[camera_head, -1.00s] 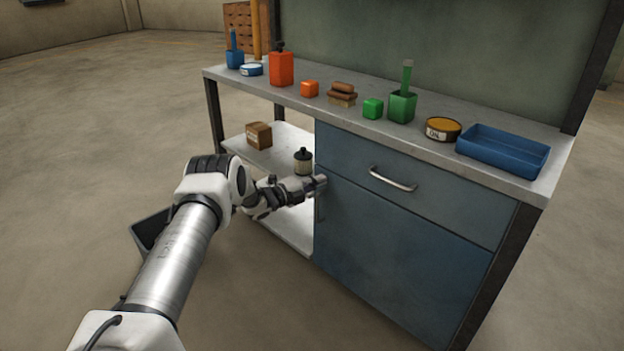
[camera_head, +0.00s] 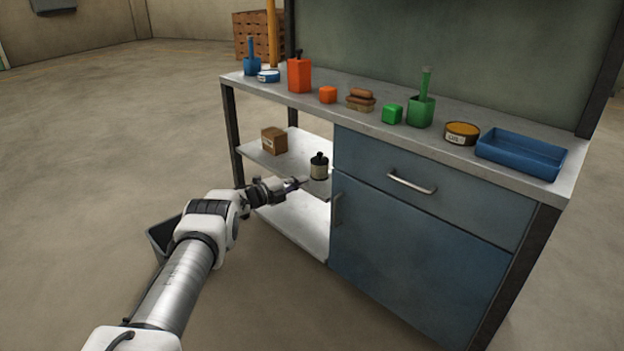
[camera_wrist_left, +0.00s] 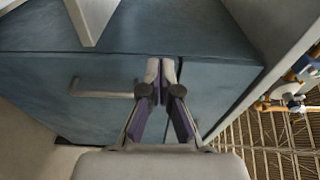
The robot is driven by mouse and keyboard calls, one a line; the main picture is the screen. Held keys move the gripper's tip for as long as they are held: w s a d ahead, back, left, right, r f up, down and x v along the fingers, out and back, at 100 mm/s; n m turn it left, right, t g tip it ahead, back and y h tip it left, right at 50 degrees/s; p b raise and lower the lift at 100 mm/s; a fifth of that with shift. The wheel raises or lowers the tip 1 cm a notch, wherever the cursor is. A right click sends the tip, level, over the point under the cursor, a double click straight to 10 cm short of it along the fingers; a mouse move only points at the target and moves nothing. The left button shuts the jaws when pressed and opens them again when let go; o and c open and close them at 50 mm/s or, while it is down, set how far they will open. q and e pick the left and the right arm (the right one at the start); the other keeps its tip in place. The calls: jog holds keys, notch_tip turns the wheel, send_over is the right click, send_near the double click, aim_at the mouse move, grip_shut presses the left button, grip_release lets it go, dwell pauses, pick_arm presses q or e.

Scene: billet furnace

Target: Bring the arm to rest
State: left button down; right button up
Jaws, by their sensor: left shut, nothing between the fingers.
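My left arm reaches in from the lower left in the head view. My left gripper (camera_head: 301,183) is shut and empty, at the open side shelves of the workbench, left of the blue cabinet door (camera_head: 400,255). A dark-capped bottle (camera_head: 319,167) stands on the upper shelf just behind the fingertips; I cannot tell the exact gap. In the left wrist view the closed fingers (camera_wrist_left: 161,68) point toward the blue cabinet front (camera_wrist_left: 60,100). My right gripper is in neither view.
The bench top (camera_head: 470,152) holds an orange canister (camera_head: 299,76), a green pot (camera_head: 420,111), a blue tray (camera_head: 520,152) and several small items. A brown box (camera_head: 274,141) sits on the upper shelf (camera_head: 295,157). A dark bin (camera_head: 160,238) stands beside my arm. The floor at left is clear.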

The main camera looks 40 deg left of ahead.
pick_arm(q)
jog(key=shift+s+a+r, duration=0.1)
jog(key=s+d+f+n+g+y, duration=0.25)
jog(key=d+f+n, duration=0.75)
jog(key=d+f, duration=0.55)
jog(key=s+d+f+n+g, duration=0.45)
jog(key=s+d+f, duration=0.3)
jog(key=d, duration=0.35)
jog(key=s+d+f+n+g, duration=0.1)
jog(key=s+d+n+g, duration=0.15)
jog(key=s, duration=0.35)
jog(key=s+d+f+n+g+y, duration=0.1)
jog(key=s+d, duration=0.2)
jog(key=s, duration=0.4)
jog(key=s+d+f+n+g, duration=0.1)
jog(key=s+d+g, duration=0.15)
jog(key=s, duration=0.35)
jog(key=s+d+r+n+g+y, duration=0.1)
jog(key=s+r+g, duration=0.1)
jog(key=s, duration=0.7)
jog(key=s+d+r+n+g, duration=0.1)
jog(key=s+d+r+g, duration=0.1)
jog(key=s, duration=0.7)
notch_tip(320, 180, up, 35)
jog(key=s+p, duration=0.1)
jog(key=p, duration=3.3)
jog(key=shift+a, duration=0.15)
